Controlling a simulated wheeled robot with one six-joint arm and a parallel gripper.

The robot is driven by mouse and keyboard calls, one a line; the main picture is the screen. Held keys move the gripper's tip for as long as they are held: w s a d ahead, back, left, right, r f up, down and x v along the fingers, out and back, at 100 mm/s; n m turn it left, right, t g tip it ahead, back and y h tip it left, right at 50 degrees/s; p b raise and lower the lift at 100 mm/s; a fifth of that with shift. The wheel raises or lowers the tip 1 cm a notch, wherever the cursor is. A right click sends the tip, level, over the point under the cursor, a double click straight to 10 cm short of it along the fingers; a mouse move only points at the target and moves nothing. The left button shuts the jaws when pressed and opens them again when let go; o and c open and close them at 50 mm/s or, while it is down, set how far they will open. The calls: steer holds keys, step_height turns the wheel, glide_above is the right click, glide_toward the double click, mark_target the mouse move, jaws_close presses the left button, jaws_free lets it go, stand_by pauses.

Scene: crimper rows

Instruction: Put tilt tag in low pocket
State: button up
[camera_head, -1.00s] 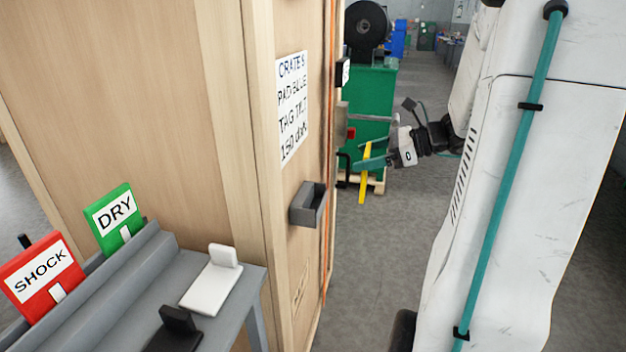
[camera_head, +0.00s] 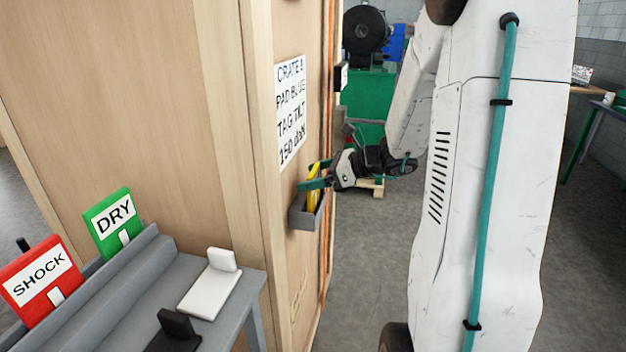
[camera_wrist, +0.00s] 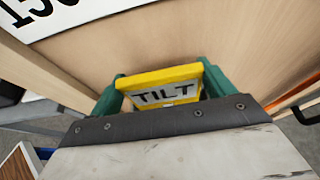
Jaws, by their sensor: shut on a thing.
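The yellow tilt tag (camera_head: 313,188) is held edge-on between the teal fingers of my gripper (camera_head: 316,183). In the wrist view the tag (camera_wrist: 164,88) shows the word TILT between the two green fingers (camera_wrist: 160,90). The low pocket (camera_head: 303,217) is a small grey open-topped box on the wooden crate's face. The tag is upright at the pocket's opening, and its lower end appears to be behind or inside the pocket's rim. I cannot tell how deep it sits. The pocket is hidden in the wrist view.
The wooden crate (camera_head: 150,90) carries a paper label (camera_head: 290,110). A grey rack (camera_head: 145,262) at lower left holds a red SHOCK tag (camera_head: 38,275) and a green DRY tag (camera_head: 113,220). White (camera_head: 213,285) and black (camera_head: 174,332) pieces lie on its shelf. Floor at right is clear.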

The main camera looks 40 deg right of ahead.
steer(key=shift+w+a+f, duration=0.15)
steer(key=shift+f, duration=0.4)
steer(key=shift+f, duration=0.2)
steer(key=o, duration=0.9)
steer(key=shift+r, duration=0.1)
